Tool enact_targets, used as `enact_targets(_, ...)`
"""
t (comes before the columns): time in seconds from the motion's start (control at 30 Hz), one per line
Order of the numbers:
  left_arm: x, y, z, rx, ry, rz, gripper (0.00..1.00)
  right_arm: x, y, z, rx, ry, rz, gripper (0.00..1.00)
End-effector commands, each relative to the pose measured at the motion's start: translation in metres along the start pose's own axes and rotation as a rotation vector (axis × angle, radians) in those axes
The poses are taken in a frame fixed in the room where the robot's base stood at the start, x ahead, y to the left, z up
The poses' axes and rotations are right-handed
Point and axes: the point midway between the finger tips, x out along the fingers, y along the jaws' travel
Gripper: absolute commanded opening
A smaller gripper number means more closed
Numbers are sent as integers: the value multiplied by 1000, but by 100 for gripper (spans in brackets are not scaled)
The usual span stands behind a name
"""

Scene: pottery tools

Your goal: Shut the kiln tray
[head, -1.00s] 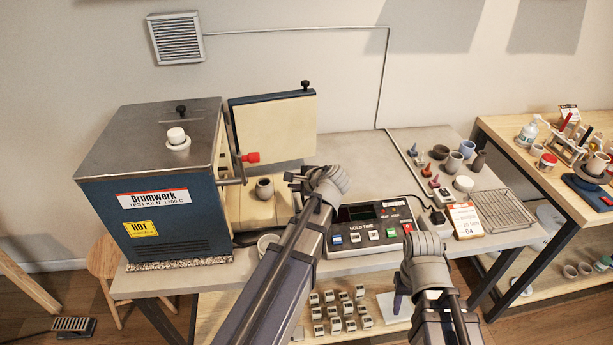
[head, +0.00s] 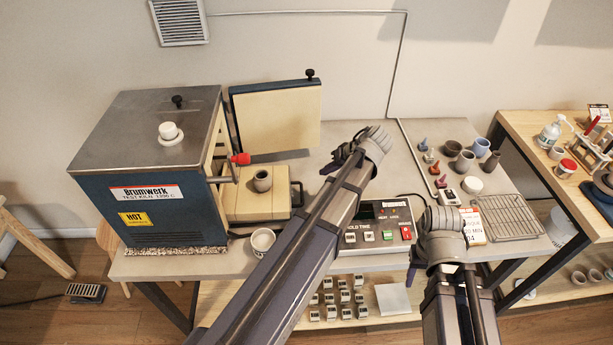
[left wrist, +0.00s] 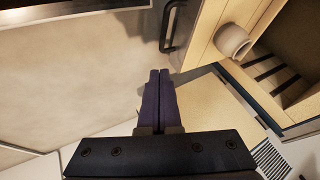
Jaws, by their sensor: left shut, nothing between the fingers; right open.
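The kiln tray (head: 240,207) is a cream slab sticking out of the right side of the blue kiln (head: 150,205), with a small grey cup (head: 262,181) on top. Its dark handle (head: 298,193) is at the right end. In the left wrist view the handle (left wrist: 170,27) lies just beyond my fingertips, with the cup (left wrist: 233,40) to its right. My left gripper (head: 346,151) is shut and empty, right of the tray and apart from the handle; its closed fingers show in the left wrist view (left wrist: 159,75). My right gripper (head: 412,274) is open and empty near the table's front edge, its fingers partly hidden.
The kiln's cream door panel (head: 277,120) stands open behind the tray. A red-tipped lever (head: 241,159) juts out above it. Small pots and a wire rack (head: 510,217) are further right.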

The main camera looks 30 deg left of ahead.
Motion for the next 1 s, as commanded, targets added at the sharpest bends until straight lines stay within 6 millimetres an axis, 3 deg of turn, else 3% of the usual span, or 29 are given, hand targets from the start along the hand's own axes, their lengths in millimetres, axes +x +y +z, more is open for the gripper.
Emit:
enact_targets(0.63, 104, 2, 2, 0, 1, -1, 0, 84, -8, -5, 1, 0, 0, 50)
enact_targets(0.8, 110, -22, 0, -1, 1, -1, 0, 78, -7, -5, 1, 0, 0, 50)
enact_targets(1.0, 116, -34, 0, 1, 1, -1, 0, 78, -7, -5, 1, 0, 0, 50)
